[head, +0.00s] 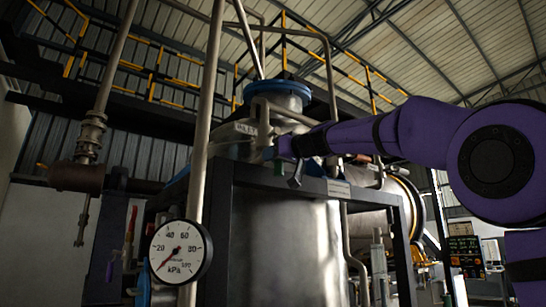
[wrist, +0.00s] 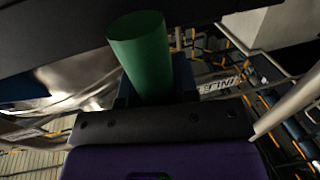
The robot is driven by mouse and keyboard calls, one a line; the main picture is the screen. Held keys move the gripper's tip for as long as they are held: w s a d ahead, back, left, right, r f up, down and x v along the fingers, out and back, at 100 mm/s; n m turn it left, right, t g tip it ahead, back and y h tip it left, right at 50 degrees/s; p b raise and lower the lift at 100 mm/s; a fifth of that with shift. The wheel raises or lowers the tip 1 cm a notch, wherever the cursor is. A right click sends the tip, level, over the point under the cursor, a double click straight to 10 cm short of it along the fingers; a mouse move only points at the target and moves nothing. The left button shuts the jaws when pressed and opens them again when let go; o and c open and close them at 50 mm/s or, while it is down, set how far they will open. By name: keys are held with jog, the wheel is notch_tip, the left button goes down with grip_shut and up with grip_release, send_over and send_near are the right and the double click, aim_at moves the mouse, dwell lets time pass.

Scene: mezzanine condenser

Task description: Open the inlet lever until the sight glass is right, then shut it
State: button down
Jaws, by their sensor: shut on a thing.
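The inlet lever shows in the wrist view as a green cylindrical grip (wrist: 142,58), seen end-on and tilted. My gripper (wrist: 154,88) is shut on it, with one dark finger on each side. In the head view my gripper (head: 278,150) is at the pipework below the blue-flanged top of the steel vessel, and the lever is mostly hidden there.
A round kPa gauge (head: 180,251) at the lower left has its red needle near the low end. The steel vessel (head: 285,250) stands behind a dark frame (head: 221,235). A pipe (head: 207,120) rises at left. A control panel (head: 466,250) is at far right.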

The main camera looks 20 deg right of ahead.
jog(key=w+d+r+n+h, duration=0.2)
jog(key=d+r+n+h, duration=0.2)
jog(key=n, duration=1.1)
jog(key=shift+w+d+r+n+g, duration=0.15)
jog(key=shift+d+r+n+g, duration=0.25)
jog(key=shift+d+r, duration=1.15)
jog(key=c, duration=0.9)
grip_release()
jog(key=shift+o, duration=0.2)
jog(key=v, duration=1)
jog(key=shift+s+d, duration=0.15)
jog(key=shift+s, duration=0.25)
